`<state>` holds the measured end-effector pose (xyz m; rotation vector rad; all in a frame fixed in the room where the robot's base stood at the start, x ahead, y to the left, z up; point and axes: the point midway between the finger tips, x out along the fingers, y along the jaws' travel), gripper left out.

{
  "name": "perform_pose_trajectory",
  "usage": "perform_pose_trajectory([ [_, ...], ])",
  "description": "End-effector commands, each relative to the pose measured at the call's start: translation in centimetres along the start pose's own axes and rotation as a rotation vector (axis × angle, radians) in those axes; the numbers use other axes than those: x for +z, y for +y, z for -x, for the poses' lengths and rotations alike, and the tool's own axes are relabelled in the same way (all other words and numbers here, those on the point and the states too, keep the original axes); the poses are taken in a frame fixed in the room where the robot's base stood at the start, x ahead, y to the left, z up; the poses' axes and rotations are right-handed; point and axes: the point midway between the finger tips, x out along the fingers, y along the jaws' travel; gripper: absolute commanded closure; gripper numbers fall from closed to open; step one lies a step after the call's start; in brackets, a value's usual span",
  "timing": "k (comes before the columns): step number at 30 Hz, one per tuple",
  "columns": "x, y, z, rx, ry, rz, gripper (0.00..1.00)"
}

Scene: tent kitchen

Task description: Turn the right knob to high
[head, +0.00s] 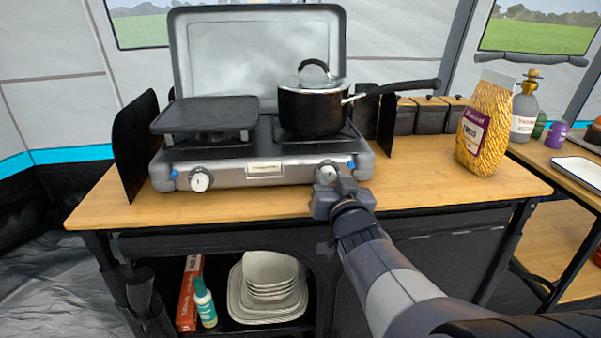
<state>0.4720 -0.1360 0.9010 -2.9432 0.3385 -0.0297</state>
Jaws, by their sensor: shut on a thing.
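A grey two-burner camping stove (230,176) stands on the wooden counter with its lid raised. The right knob (326,173) is on its front panel and is partly covered by my gripper (332,184). My gripper is at the knob and shut on it; the fingertips are small and mostly hidden by the wrist. The knob's pointer cannot be read. The left knob (200,180) is white-faced and uncovered.
A black pot (310,108) with a lid sits on the right burner, its handle pointing right. A griddle plate (207,115) lies over the left burner. A yellow bag (484,130) stands right on the counter (420,190). Dishes (268,285) sit on the shelf below.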

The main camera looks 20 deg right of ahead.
Motion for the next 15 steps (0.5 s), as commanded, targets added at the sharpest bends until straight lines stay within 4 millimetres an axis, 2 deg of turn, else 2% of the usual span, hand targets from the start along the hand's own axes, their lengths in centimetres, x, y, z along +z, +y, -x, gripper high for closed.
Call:
perform_pose_trajectory([
  [8, 0.13, 0.0, -0.01, 0.0, -0.005, 0.123, 0.92],
  [15, 0.17, -0.01, -0.02, 0.002, -0.014, 0.329, 0.92],
])
